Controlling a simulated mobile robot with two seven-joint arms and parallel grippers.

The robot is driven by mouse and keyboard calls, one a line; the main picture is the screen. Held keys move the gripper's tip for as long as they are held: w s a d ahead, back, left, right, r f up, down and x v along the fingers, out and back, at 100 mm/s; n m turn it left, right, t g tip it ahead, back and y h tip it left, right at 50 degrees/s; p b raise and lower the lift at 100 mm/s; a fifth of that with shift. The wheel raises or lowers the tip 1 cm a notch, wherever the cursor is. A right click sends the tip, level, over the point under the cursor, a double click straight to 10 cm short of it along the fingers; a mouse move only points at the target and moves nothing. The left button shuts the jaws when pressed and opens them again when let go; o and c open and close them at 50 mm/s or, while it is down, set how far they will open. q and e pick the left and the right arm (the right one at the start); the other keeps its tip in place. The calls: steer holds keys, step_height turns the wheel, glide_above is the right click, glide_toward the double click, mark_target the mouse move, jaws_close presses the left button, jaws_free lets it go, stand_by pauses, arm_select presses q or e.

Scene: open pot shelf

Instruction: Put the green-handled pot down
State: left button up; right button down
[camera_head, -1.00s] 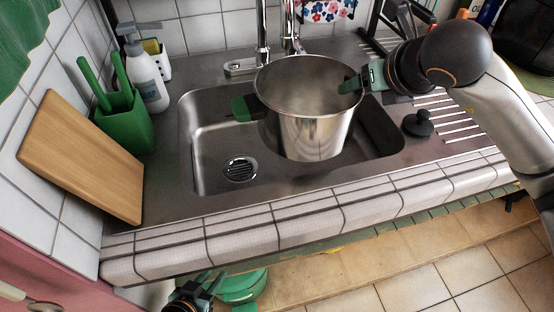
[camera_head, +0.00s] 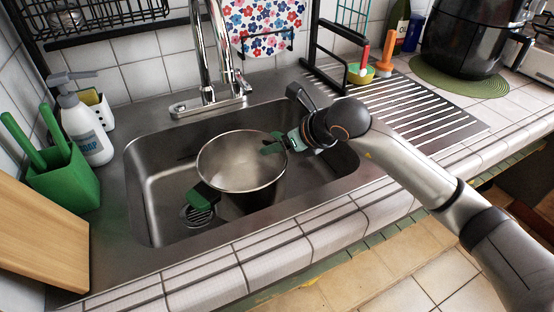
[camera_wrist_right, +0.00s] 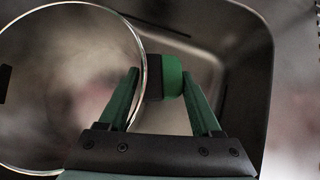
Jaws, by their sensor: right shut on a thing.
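The steel pot (camera_head: 235,165) is upright and low inside the sink basin (camera_head: 143,205), its mouth open and empty. One green handle (camera_head: 205,200) points to the front left in the head view, above the drain. My right gripper (camera_head: 275,146) is at the pot's far right side, shut on the opposite handle. In the right wrist view, my right gripper (camera_wrist_right: 160,75) has its fingers on either side of this green handle (camera_wrist_right: 171,77), with the pot (camera_wrist_right: 70,85) at left. The pot's base is hidden, so I cannot tell whether it touches the sink floor. My left gripper is out of view.
The faucet (camera_head: 210,60) stands behind the sink. A green utensil holder (camera_head: 65,180), soap bottle (camera_head: 85,125) and wooden board (camera_head: 35,240) are at left. A ribbed drainboard (camera_head: 410,115) lies right. The basin's right end has some free room.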

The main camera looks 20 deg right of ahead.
step_height(320, 180, down, 4)
steer(key=shift+r, duration=0.2)
steer(key=shift+c, duration=0.4)
jaws_free()
steer(key=shift+f, duration=0.1)
steer(key=v, duration=1.2)
steer(key=shift+s, duration=0.1)
